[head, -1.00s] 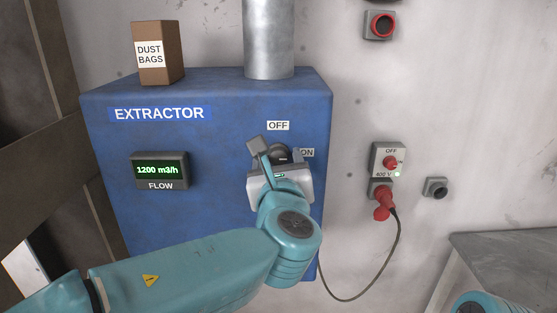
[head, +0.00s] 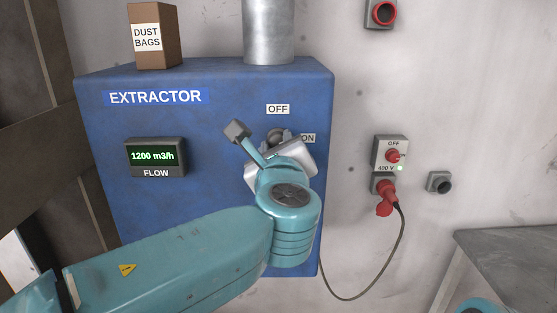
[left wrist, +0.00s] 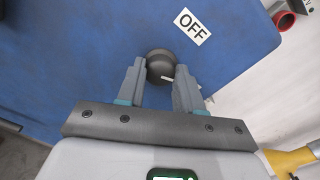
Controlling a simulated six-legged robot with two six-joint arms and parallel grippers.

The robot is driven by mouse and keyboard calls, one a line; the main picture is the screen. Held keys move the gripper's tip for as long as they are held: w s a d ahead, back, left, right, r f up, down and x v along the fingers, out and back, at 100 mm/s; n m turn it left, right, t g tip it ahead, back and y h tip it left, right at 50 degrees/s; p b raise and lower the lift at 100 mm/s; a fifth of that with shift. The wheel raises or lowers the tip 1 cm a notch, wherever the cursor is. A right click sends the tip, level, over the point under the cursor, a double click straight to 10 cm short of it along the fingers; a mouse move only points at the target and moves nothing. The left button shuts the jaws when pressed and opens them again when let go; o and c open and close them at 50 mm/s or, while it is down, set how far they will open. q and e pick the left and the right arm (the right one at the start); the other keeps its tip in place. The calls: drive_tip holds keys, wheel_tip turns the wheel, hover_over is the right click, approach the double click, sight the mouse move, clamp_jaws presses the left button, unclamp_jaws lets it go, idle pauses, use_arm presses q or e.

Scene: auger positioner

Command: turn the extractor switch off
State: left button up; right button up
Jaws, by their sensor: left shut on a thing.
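The extractor switch is a dark round knob (head: 276,135) on the front of the blue extractor box (head: 215,185). The OFF label (head: 278,109) is above it and the ON label (head: 308,138) to its right. My left gripper (left wrist: 161,75) is shut on the knob, one finger on each side. In the left wrist view the knob (left wrist: 158,62) carries a white mark that points to the right, not at the OFF label (left wrist: 192,26). In the head view my gripper and wrist partly cover the knob. My right gripper is not in view.
The flow display (head: 155,157) reads 1200 m3/h. A dust bags carton (head: 155,35) and a metal duct (head: 268,32) are on top of the box. To the right are a wall switch with a red plug (head: 385,195) and cable, and a grey bench (head: 515,250).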

use_arm(q)
drive_tip(key=shift+f+n+h+b, duration=0.1)
drive_tip(key=shift+n+h+b, duration=0.2)
drive_tip(key=shift+n+b, duration=5.55)
drive_tip(key=shift+a+n+p, duration=0.1)
drive_tip(key=shift+n+p, duration=0.75)
drive_tip(key=shift+n, duration=0.3)
drive_tip(key=o, duration=1)
drive_tip(key=shift+o, duration=0.2)
drive_tip(key=shift+s, duration=0.1)
